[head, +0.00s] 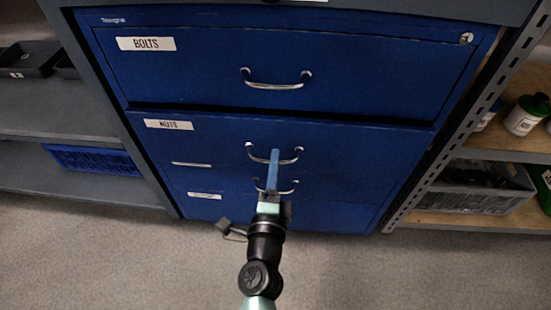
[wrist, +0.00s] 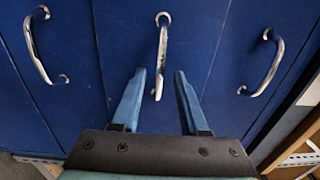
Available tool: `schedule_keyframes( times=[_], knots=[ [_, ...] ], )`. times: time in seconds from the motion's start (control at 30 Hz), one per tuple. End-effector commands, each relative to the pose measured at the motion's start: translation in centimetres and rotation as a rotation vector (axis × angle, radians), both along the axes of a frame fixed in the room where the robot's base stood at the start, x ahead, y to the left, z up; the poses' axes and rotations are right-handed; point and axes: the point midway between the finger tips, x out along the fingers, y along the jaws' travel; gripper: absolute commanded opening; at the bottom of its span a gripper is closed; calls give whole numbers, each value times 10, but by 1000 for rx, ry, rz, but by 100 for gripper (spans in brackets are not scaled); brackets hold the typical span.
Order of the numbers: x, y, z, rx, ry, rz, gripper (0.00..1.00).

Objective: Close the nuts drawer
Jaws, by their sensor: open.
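The nuts drawer (head: 215,135) is a blue front with a white NUTS label, second from the top of a blue cabinet. A dark gap runs along its top edge; I cannot tell how far it stands out. Its silver handle (head: 291,160) is partly hidden by my gripper (head: 274,153), which is in front of it. In the wrist view the two blue fingers of my gripper (wrist: 160,75) are open and apart. The middle handle (wrist: 162,45), seemingly that of the nuts drawer, shows between and beyond the fingertips. Contact cannot be told.
The bolts drawer (head: 200,75) is above, with its own handle (head: 276,85). Another labelled drawer (head: 225,186) is below. Grey uprights (head: 465,115) and a wooden shelf (head: 490,220) with a grey bin flank the right side. The floor (head: 130,265) in front looks clear.

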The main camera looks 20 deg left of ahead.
Motion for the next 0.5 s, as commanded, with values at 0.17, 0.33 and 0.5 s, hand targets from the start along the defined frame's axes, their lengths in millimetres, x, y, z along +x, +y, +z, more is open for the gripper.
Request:
schedule_keyframes(
  times=[0.17, 0.33, 0.5],
  knots=[
    [14, 4, 0, 1, 0, -1, 44],
    [17, 4, 0, 0, 1, -1, 44],
    [17, 4, 0, 0, 1, 0, 44]
  ],
)
